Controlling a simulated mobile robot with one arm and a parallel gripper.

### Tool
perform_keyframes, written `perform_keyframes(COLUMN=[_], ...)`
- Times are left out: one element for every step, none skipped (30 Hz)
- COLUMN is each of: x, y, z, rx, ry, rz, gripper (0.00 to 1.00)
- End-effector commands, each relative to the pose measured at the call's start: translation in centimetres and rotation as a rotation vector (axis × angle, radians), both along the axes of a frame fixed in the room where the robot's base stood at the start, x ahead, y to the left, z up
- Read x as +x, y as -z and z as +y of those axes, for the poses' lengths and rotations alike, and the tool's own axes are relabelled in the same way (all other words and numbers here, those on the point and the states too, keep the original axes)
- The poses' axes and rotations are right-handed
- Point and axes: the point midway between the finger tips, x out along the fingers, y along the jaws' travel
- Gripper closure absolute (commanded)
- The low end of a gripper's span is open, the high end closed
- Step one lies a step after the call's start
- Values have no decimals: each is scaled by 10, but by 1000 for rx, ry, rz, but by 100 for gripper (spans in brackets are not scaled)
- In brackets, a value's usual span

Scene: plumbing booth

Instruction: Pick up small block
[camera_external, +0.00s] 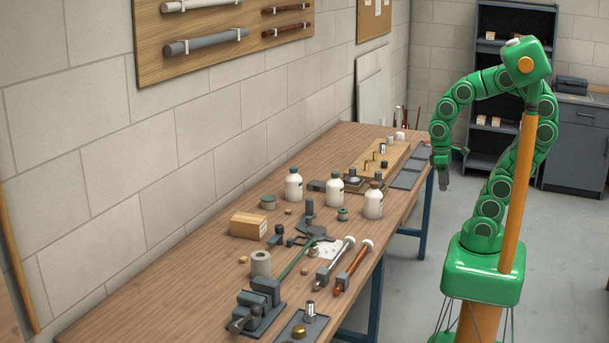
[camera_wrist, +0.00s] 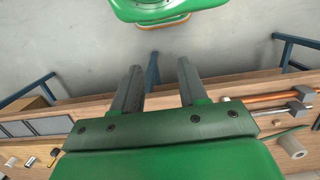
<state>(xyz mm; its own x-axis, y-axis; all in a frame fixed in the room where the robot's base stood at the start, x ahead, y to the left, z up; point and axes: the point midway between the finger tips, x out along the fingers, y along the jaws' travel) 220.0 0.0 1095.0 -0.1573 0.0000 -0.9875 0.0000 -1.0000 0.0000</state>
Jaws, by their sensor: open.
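Several small tan block-like pieces lie on the workbench. One small block (camera_external: 243,259) is beside the grey-white roll, another small piece (camera_external: 314,252) is near the pipes, and a third piece (camera_external: 289,211) is near the bottles. I cannot tell which one the task means. My gripper (camera_external: 443,180) hangs in the air beyond the right edge of the bench, apart from all of these pieces. In the wrist view my gripper (camera_wrist: 159,66) has its two fingers apart with nothing between them, over the grey floor.
The wooden workbench (camera_external: 160,285) runs along the wall. It holds a cardboard box (camera_external: 248,225), a vise (camera_external: 258,305), white bottles (camera_external: 293,185), a silver pipe (camera_external: 336,261) and a copper pipe (camera_external: 353,267). The roll (camera_wrist: 291,146) shows in the wrist view. Floor beside the bench is clear.

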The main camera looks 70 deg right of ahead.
Motion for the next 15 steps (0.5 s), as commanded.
perform_keyframes(x=[0, 0, 0, 0, 0, 0, 0, 0, 0, 1, 2, 5, 8, 12, 19], y=[0, 0, 0, 0, 0, 0, 0, 0, 0, 0, 0, 0, 0, 0, -1], z=[0, 0, 0, 0, 0, 0, 0, 0, 0, 0, 1, 2, 4, 6, 9], rx=[0, 0, 0, 0, 0, 0, 0, 0, 0, 1, 1, 2, 4, 5, 9], ry=[0, 0, 0, 0, 0, 0, 0, 0, 1, 2, 5, 11, 19, 29, 45], rz=[0, 0, 0, 0, 0, 0, 0, 0, 0, 0, 0, 0, 0, -1, -3], gripper=[50, 49, 49, 49, 49, 49, 49, 49, 49, 49, 49, 49, 49, 49, 49])
